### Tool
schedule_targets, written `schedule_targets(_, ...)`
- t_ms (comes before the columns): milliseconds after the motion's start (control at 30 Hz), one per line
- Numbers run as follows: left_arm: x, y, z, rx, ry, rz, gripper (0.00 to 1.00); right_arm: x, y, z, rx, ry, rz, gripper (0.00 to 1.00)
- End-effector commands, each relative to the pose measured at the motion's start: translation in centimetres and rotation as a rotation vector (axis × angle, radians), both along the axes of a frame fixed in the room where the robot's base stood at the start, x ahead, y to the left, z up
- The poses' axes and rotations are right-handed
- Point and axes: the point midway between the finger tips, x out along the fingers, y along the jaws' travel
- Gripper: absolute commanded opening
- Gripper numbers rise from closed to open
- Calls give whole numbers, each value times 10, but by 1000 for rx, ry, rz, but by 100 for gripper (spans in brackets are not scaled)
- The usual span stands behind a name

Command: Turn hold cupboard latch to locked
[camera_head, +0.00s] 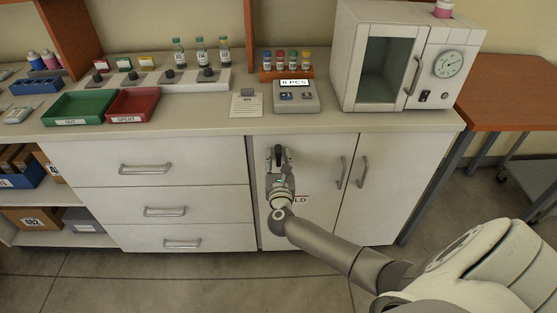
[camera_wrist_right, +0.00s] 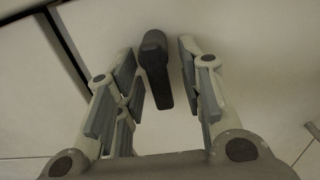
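The hold cupboard (camera_head: 318,170) is the white double-door unit under the right part of the counter. Its label is partly covered by my right arm, and only "LD" shows. The latch (camera_wrist_right: 155,68) is a dark, elongated handle on the door, slightly tilted from vertical in the right wrist view. My right gripper (camera_wrist_right: 160,80) is open at the door, with its fingers on either side of the latch and a gap visible on each side. In the head view the right gripper (camera_head: 278,160) covers most of the latch. My left gripper is not in view.
Two bar handles, the left one (camera_head: 341,172) and the right one (camera_head: 363,172), stand out right of my gripper. Drawers (camera_head: 150,170) lie to the left. On the counter above are a scale (camera_head: 296,97), a white incubator (camera_head: 400,60), and green (camera_head: 78,107) and red (camera_head: 133,104) trays.

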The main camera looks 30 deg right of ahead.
Motion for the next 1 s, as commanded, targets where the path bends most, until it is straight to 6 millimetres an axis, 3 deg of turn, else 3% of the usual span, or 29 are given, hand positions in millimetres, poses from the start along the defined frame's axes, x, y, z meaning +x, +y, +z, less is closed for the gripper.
schedule_targets(133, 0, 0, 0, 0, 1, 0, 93, 0, 0, 0, -1, 1, 0, 36)
schedule_targets(400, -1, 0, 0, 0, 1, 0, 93, 0, 0, 0, -1, 1, 1, 1)
schedule_targets(767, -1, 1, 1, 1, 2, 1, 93, -1, 0, 0, -28, 18, 1, 0)
schedule_targets(1000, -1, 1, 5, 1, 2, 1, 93, -3, -3, 0, -135, 86, -1, 0)
